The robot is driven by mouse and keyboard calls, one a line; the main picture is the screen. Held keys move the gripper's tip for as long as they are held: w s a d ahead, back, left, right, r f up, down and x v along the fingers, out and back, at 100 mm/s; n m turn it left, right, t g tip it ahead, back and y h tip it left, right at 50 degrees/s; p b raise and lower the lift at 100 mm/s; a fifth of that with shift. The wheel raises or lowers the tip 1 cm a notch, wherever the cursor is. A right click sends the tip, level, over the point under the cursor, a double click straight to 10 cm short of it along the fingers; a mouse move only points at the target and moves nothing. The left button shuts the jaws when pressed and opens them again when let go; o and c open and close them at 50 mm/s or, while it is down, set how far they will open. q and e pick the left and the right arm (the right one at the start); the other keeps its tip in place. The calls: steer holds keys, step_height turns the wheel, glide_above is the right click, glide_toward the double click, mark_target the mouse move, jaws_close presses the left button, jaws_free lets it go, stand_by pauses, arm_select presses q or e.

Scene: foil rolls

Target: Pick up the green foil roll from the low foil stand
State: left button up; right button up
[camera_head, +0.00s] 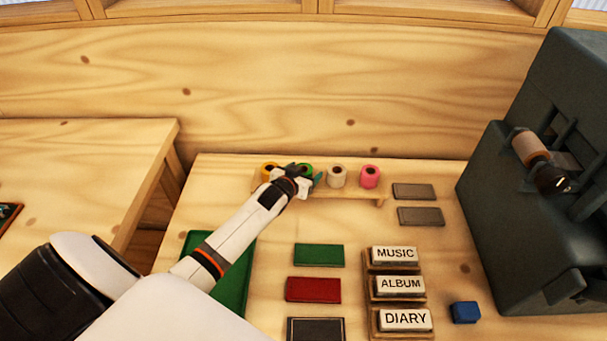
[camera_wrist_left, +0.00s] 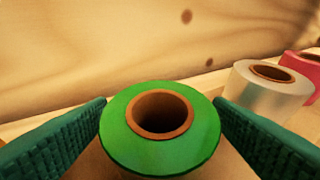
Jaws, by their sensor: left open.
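The green foil roll (camera_head: 306,169) stands upright on the low wooden foil stand (camera_head: 352,192), partly hidden behind my left gripper in the head view. In the left wrist view the green foil roll (camera_wrist_left: 192,146) is large and central, with its brown core opening facing up. My left gripper (camera_head: 304,180) is open. In the left wrist view its two dark green fingers (camera_wrist_left: 162,122) stand on either side of the roll, close to its edges; I cannot tell if they touch it. My right gripper is not in view.
A yellow roll (camera_head: 267,169) stands left of the green one; a silvery roll (camera_head: 337,176) and a pink roll (camera_head: 369,176) stand right. A dark machine (camera_head: 545,220) is at far right. A green tray (camera_head: 233,285), cover plates and lettered blocks (camera_head: 401,284) lie in front.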

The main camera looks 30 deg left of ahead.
arm_select(q)
steer(key=c, duration=1.1)
steer(key=shift+r, duration=0.15)
